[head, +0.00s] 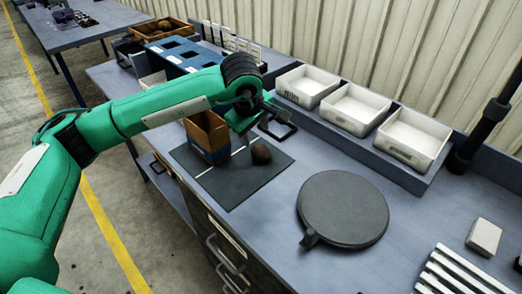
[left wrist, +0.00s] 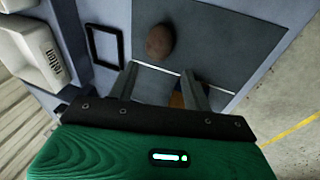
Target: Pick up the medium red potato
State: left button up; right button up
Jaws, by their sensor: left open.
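One reddish-brown potato (head: 261,154) lies on the dark mat (head: 224,187), near the mat's far right part. It also shows in the left wrist view (left wrist: 160,42), beyond the fingertips and apart from them. My left gripper (head: 250,121) is above the far edge of the mat, between the brown and blue box and the potato. In the left wrist view its two fingers (left wrist: 158,72) are spread with nothing between them. The potato's size class cannot be told from these frames. My right gripper is not in view.
An open brown and blue box (head: 207,138) stands at the mat's far left. A black square frame (head: 278,129) lies behind the potato. White bins (head: 352,108) line the back. A round dark disc (head: 343,209) sits to the right. The mat's front is clear.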

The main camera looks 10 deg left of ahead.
pick_arm(q)
send_over(260, 148)
jog(key=s, duration=0.2)
notch_tip(260, 148, down, 4)
jog(key=shift+s+a+f+p, duration=0.15)
jog(key=shift+f+p, duration=0.1)
jog(key=shift+p, duration=0.1)
jog(key=shift+f, duration=0.45)
jog(key=p+x, duration=0.2)
jog(key=x, duration=0.2)
jog(key=shift+w+f, duration=0.15)
jog(key=shift+w, duration=0.15)
jog(key=shift+f, duration=0.3)
jog(key=c, duration=0.6)
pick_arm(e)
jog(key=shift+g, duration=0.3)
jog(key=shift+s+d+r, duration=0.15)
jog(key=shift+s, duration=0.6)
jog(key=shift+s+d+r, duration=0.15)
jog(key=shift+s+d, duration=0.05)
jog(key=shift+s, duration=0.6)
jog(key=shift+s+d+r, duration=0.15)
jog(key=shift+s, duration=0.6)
pick_arm(q)
jog(key=shift+w, duration=0.1)
jog(key=shift+c, duration=0.2)
